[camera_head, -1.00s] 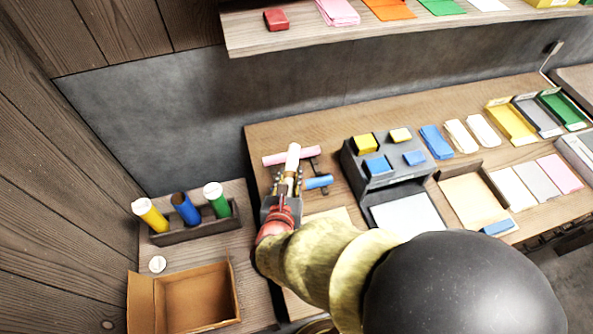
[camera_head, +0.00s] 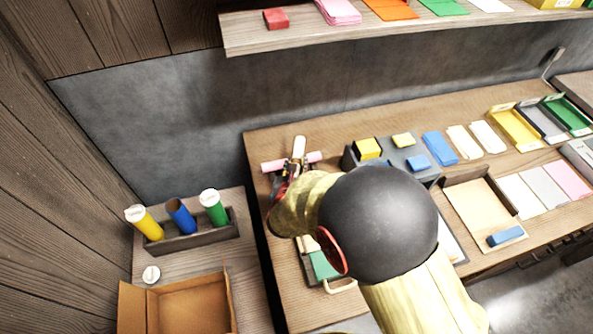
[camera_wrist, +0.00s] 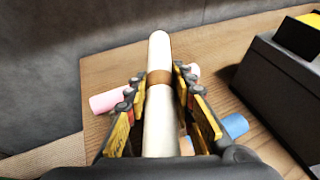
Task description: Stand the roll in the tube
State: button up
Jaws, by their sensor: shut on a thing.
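My gripper (camera_head: 297,163) is shut on a white roll (camera_head: 299,147) with a brown band (camera_wrist: 159,78), above the left end of the long table. In the wrist view the white roll (camera_wrist: 160,115) lies lengthwise between the two fingers, its far end sticking out beyond them. At the left, a wooden rack (camera_head: 190,241) holds three tubes. The yellow tube (camera_head: 150,226) and the green tube (camera_head: 216,212) have white caps. The blue tube (camera_head: 181,216) between them is uncapped, with its dark mouth showing. A loose white cap (camera_head: 151,274) lies in front of the rack.
A pink roll (camera_head: 271,166) lies on the table below my gripper; a blue roll (camera_wrist: 234,126) shows in the wrist view. An open cardboard box (camera_head: 180,303) stands before the rack. A grey organiser (camera_head: 353,158) is right of my gripper. A shelf (camera_head: 380,33) overhangs the back.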

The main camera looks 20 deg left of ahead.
jog(key=shift+w+f+b, duration=0.1)
jog(key=shift+f+b, duration=0.4)
jog(key=shift+f, duration=1.1)
jog(key=shift+f+b, duration=0.35)
jog(key=o, duration=1.1)
jog(key=shift+r, duration=0.1)
jog(key=shift+r+p, duration=0.25)
jog(key=shift+p, duration=0.15)
jog(key=p+v, duration=0.2)
jog(key=v, duration=0.8)
jog(key=shift+s+r, duration=0.2)
jog(key=shift+s, duration=0.1)
jog(key=shift+s+d+r, duration=0.2)
jog(key=shift+s+d, duration=0.05)
jog(key=shift+s, duration=0.35)
